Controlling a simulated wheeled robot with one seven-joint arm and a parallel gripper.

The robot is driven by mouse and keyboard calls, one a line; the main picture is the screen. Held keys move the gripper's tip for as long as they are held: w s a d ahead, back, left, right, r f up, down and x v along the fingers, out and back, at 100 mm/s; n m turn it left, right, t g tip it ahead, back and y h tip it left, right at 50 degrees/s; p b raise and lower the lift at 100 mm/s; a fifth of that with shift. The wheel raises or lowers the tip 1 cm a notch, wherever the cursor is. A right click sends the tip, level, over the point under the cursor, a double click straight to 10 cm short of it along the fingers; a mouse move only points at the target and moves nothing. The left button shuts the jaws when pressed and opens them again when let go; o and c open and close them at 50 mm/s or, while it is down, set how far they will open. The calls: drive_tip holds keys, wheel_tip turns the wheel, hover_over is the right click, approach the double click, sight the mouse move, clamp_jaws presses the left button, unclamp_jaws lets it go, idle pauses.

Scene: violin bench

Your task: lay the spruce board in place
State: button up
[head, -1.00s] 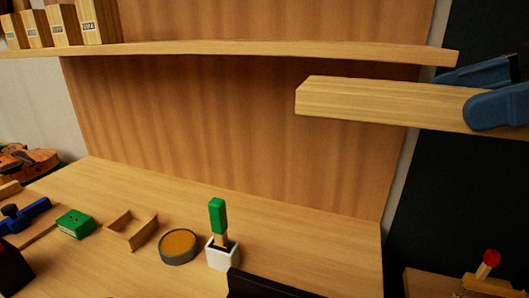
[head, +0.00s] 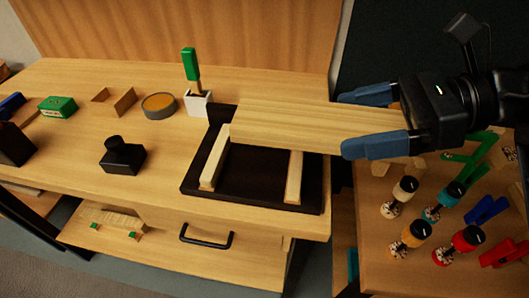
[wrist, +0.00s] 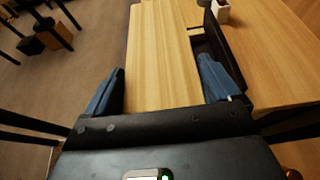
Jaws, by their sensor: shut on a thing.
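The spruce board (head: 300,124) is a pale, straight-grained plank. My gripper (head: 372,122) is shut on its right end, with one blue finger on each long side. In the wrist view the board (wrist: 163,60) runs away from between my gripper's fingers (wrist: 162,88). I cannot tell whether the board touches the strips. It hides the tray's back right part.
A white pot with a green-handled brush (head: 197,100) stands just behind the tray. Several clamps and coloured jars (head: 402,192) crowd the right bench.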

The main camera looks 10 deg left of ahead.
drive_tip(key=w+a+f, duration=0.1)
drive_tip(key=a+f, duration=0.1)
drive_tip(key=a, duration=0.1)
drive_tip(key=w+a+f+p, duration=0.1)
drive_tip(key=a+f, duration=0.1)
drive_tip(key=a, duration=0.1)
drive_tip(key=w+a+f+p, duration=0.1)
drive_tip(key=w+a+f, duration=0.1)
drive_tip(key=a, duration=0.1)
drive_tip(key=shift+a, duration=0.2)
drive_tip(key=shift+w+f, duration=0.1)
drive_tip(key=shift+f, duration=2)
drive_tip(key=shift+f, duration=0.1)
drive_tip(key=o, duration=0.7)
drive_tip(key=shift+o, duration=1.1)
drive_tip(key=shift+d+r, duration=0.2)
drive_tip(key=shift+d, duration=0.1)
drive_tip(key=b+v, duration=0.2)
drive_tip(key=v, duration=0.9)
